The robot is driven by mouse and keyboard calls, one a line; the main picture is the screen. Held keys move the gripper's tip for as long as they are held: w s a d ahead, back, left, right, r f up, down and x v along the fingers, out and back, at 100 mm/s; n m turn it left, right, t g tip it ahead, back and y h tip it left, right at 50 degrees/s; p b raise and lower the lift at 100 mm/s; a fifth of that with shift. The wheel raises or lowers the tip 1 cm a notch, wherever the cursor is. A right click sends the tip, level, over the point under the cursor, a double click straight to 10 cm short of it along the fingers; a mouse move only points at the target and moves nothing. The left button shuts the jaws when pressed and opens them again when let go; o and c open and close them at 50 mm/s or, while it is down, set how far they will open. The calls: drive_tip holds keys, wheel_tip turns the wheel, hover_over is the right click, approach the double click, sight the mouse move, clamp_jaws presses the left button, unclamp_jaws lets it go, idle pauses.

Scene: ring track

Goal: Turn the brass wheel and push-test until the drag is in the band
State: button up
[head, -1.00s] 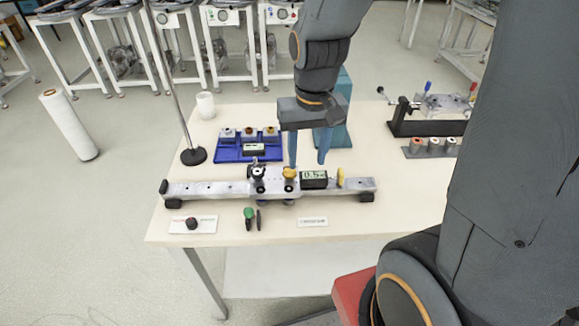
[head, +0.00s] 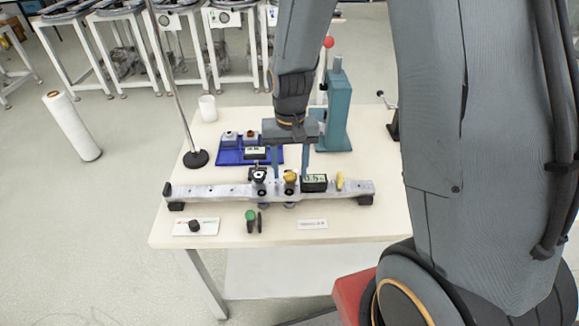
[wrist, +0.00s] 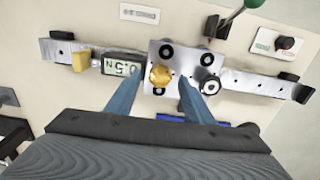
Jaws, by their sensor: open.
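The brass wheel (head: 290,177) sits on the carriage plate on the metal rail (head: 215,190). It shows as a yellow knob (wrist: 160,75) in the wrist view. A small display (head: 314,183) beside it seems to read 0.5 N, and it shows upside down in the wrist view (wrist: 122,66). My gripper (head: 291,176) is open, its two blue fingers pointing down over the carriage. The wheel lies between the fingers in the head view. In the wrist view the fingertips (wrist: 160,82) stand either side of it, with no clear contact. A dark knob (wrist: 209,86) is beside the wheel.
A blue tray (head: 228,155) with knobs and a small display stands behind the rail. A teal press (head: 335,110) stands behind at right. A green-topped lever (head: 250,216) and a panel with a black knob (head: 195,226) are in front. A stand pole base (head: 195,159) is at left.

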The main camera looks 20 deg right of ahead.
drive_tip(key=shift+f, duration=0.15)
drive_tip(key=shift+c, duration=0.2)
drive_tip(key=c, duration=1)
drive_tip(key=shift+m, duration=0.4)
drive_tip(key=m+p, duration=0.1)
drive_tip(key=m, duration=0.1)
drive_tip(key=shift+m, duration=0.3)
drive_tip(key=shift+d+m+p, duration=0.1)
drive_tip(key=shift+m+p, duration=0.5)
drive_tip(key=shift+m, duration=0.8)
